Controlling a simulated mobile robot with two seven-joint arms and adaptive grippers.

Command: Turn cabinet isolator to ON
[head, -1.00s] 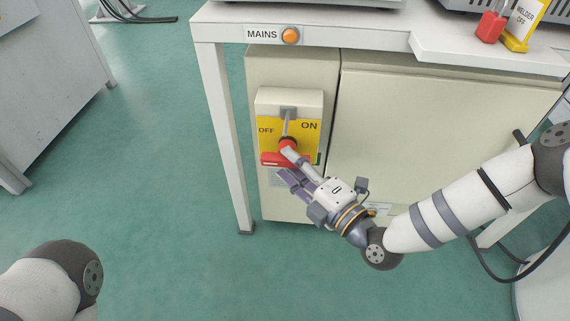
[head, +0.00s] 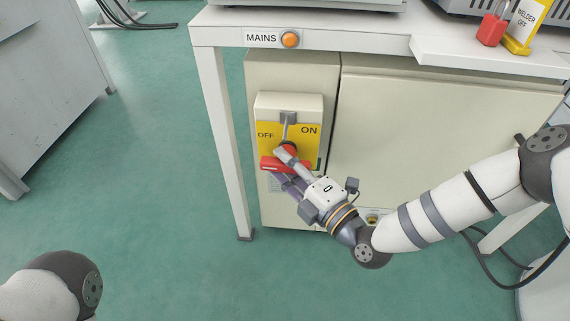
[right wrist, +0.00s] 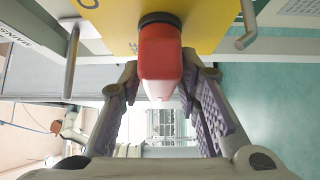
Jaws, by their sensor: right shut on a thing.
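The cabinet isolator (head: 290,106) is a pale box with a yellow plate on the grey cabinet's left part, marked OFF at left and ON at upper right. Its red handle (head: 270,163) shows at the plate's lower edge, partly hidden by my right gripper (head: 286,163). A grey metal bar runs down the plate's upper middle. In the right wrist view, the red handle (right wrist: 160,55) stands between the two finger pads, and my right gripper is shut on it. The handle's exact angle is hard to tell. My left gripper is out of view; only part of that arm shows.
The bench top (head: 350,38) overhangs the cabinet and carries an orange MAINS lamp (head: 290,39). A bench leg (head: 226,140) stands close left of the isolator. A red padlock (head: 491,30) and a yellow WELDER OFF tag (head: 523,25) are at upper right.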

